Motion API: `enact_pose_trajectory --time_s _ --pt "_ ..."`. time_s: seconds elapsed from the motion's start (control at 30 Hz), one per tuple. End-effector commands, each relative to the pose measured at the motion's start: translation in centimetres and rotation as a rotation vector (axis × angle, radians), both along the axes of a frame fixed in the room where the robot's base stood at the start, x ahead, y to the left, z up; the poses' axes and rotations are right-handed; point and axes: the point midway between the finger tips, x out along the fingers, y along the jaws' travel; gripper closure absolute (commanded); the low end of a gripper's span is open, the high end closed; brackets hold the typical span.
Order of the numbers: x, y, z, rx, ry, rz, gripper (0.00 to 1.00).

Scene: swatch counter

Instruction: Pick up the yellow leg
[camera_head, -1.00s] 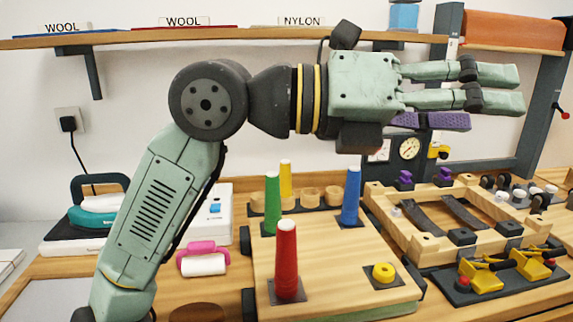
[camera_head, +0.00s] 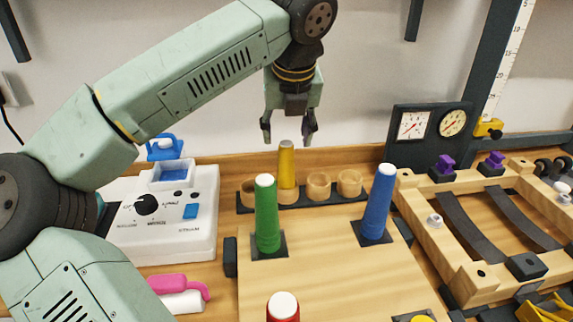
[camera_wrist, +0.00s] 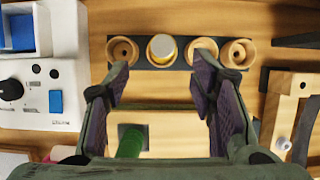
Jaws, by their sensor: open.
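The yellow leg (camera_head: 287,165) stands upright in one of the wooden cups of a dark rack at the back of the counter. In the wrist view its pale top (camera_wrist: 162,49) shows end-on in the second cup from the left. My gripper (camera_head: 289,138) is open and empty, pointing down above and slightly behind the leg's top in the head view. In the wrist view my gripper (camera_wrist: 160,92) has its fingers spread, with the leg just beyond them, apart from both.
A green leg (camera_head: 266,215), a blue leg (camera_head: 378,202) and a red leg (camera_head: 283,307) stand on the wooden board (camera_head: 325,270). A white control box (camera_head: 165,225) lies left. A wooden frame (camera_head: 440,242) and gauge panel (camera_head: 428,133) are right.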

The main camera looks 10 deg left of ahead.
Motion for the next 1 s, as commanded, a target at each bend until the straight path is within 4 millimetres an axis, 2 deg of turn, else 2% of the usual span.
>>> enact_pose_trajectory --time_s 0.1,0.33,0.6,0.87,1.0 --pt "0.6 0.2 -1.3 -0.003 0.000 -0.002 0.49" --pt "1.5 0.4 -2.7 -0.005 0.001 -0.005 0.49" --pt "3.1 1.0 -6.1 -0.004 -0.001 -0.004 0.49" --pt "3.2 1.1 -6.5 -0.002 -0.004 -0.003 0.49" --pt "3.2 1.1 -6.5 -0.002 -0.004 -0.002 0.58"
